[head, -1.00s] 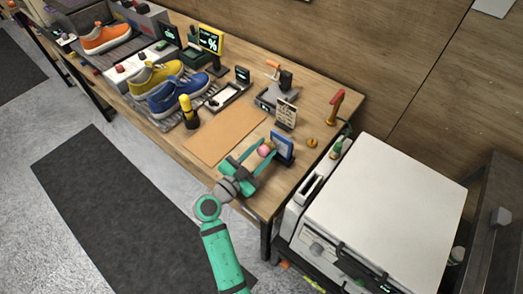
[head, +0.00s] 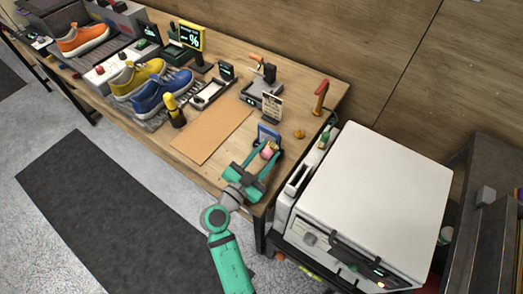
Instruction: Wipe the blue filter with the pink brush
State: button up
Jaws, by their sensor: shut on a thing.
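The blue filter (head: 268,132) stands upright in a dark frame near the right end of the wooden table. My gripper (head: 267,156), with green fingers, is right in front of it and shut on the pink brush. The pink brush (head: 269,149) shows as a small pink round part between the fingertips, overlapping the lower right of the filter in the picture. I cannot tell whether brush and filter touch. The rest of the brush is hidden by the fingers.
A small sign (head: 272,107) stands just behind the filter, with an orange ring (head: 299,133) to its right. A brown mat (head: 212,136) lies left. A yellow-topped bottle (head: 174,111) and sneakers are farther left. A white machine (head: 370,195) stands right of the table.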

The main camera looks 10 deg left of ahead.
jog(key=shift+d, duration=0.55)
jog(key=shift+w+a, duration=0.2)
jog(key=shift+a, duration=0.75)
jog(key=shift+w+a, duration=0.2)
jog(key=shift+a, duration=0.7)
jog(key=shift+w+a, duration=0.3)
jog(key=shift+a, duration=0.55)
jog(key=shift+w+a, duration=0.3)
jog(key=shift+a, duration=0.5)
jog(key=shift+v, duration=2.95)
jog(key=shift+v, duration=1.55)
